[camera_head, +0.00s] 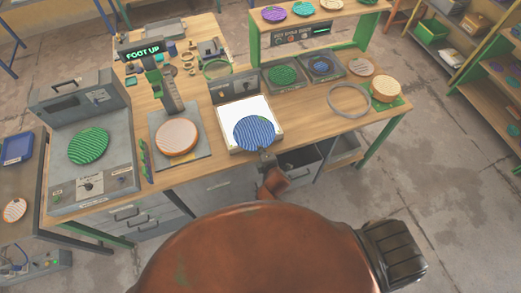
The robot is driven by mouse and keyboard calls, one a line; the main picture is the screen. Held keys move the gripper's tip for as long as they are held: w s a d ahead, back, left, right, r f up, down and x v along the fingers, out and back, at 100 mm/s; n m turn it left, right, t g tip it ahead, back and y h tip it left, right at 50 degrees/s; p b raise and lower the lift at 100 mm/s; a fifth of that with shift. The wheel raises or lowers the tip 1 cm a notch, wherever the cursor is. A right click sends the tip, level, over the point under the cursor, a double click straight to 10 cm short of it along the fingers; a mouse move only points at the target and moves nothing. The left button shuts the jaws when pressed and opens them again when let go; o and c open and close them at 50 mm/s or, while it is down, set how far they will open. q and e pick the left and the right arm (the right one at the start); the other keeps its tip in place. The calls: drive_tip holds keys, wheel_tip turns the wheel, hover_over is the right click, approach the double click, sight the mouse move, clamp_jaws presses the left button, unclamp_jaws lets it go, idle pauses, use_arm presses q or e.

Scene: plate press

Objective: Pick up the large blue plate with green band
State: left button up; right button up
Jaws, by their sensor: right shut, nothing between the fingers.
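A blue striped plate (255,132) lies on a white square pad (237,107) near the front edge of the wooden workbench. A trace of green shows at its edge; a full green band is too small to make out. My right gripper (266,154) is shut and empty, at the plate's near edge, in front of the pad. I cannot tell whether its fingertips touch the rim. A smaller blue plate (321,65) sits in a dark tray farther back. My left gripper is not in view.
A green plate (89,146) sits on a grey machine at the left. An orange-white plate (176,137) lies under the press (168,93). A grey ring (349,101) and stacked plates (385,88) stand at the right. Drawers (299,160) under the bench front are near my right gripper.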

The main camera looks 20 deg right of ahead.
drive_tip(key=o, duration=0.6)
drive_tip(key=v, duration=1.2)
drive_tip(key=shift+c, duration=0.2)
